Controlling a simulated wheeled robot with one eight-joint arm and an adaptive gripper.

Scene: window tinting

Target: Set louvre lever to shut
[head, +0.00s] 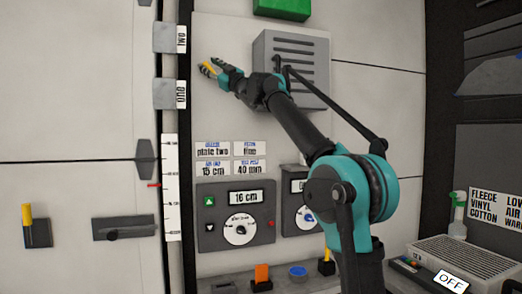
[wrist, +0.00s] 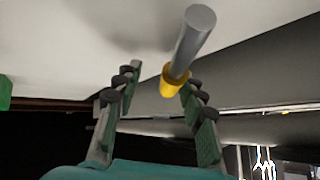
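My gripper (head: 215,67) is in front of the upper wall, left of the grey louvred box (head: 300,55). A yellow piece (head: 208,68) shows at its fingertips. In the wrist view, a grey rod with a yellow collar (wrist: 172,83) stands between the fingertips of my gripper (wrist: 155,88). The fingers are apart, with a clear gap on the left; the collar is close to the right finger, and I cannot tell whether they touch. No label marks this as the louvre lever. Another yellow-tipped lever (head: 27,215) stands upright on a dark plate at the far left.
Two grey tabs (head: 168,94) marked ONE and TWO are left of the gripper, above a white scale (head: 171,190). A dial panel (head: 237,215) reading 16 cm is below. A green box (head: 282,8) is at the top. My arm crosses in front of the louvred box.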

